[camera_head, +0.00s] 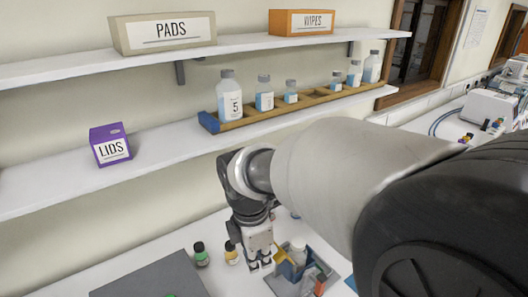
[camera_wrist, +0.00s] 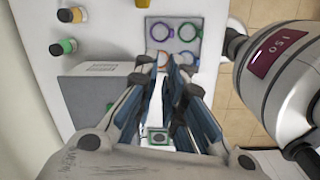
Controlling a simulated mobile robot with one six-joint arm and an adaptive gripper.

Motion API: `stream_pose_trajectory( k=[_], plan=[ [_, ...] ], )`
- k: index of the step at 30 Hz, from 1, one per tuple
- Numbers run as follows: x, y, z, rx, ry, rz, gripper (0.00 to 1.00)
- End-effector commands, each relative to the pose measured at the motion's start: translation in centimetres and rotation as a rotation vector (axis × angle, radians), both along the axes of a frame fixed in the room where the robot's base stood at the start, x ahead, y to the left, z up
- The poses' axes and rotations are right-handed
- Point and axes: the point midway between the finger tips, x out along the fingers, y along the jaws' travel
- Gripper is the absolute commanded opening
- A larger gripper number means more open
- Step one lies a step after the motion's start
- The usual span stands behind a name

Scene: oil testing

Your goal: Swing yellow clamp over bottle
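My gripper (camera_head: 261,264) points down in the head view, just left of and close to a grey and blue holder (camera_head: 285,272). A pale bottle (camera_head: 298,247) stands at this holder, with an orange-red part (camera_head: 320,285) at its front right. In the wrist view my gripper (camera_wrist: 163,65) has its fingertips apart, over the near part of a grey plate (camera_wrist: 173,43) with several coloured rings. I see nothing held. I cannot pick out the yellow clamp for sure; my arm hides part of the area.
A yellow-labelled bottle (camera_head: 231,253) and a green-labelled bottle (camera_head: 201,254) stand left of my gripper. A grey box (camera_head: 150,280) is at the front left. Above, a shelf carries a bottle rack (camera_head: 262,113) and a purple LIDS box (camera_head: 110,145).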

Motion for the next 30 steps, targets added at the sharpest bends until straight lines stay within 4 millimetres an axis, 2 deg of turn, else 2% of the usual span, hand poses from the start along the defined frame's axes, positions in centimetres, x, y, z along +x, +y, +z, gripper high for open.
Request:
stream_pose_trajectory(
  k=[3,6,20,25,30],
  plan=[
    [0.7,1.7,-0.2,-0.028,0.032,0.148,0.0],
    [1.1,2.4,-0.5,-0.038,0.044,0.213,0.0],
    [1.2,2.6,-1.0,-0.041,0.048,0.239,0.0],
    [1.2,2.4,-2.9,-0.042,0.05,0.238,0.0],
    [1.3,2.0,-6.5,-0.043,0.054,0.239,0.0]
  ],
)
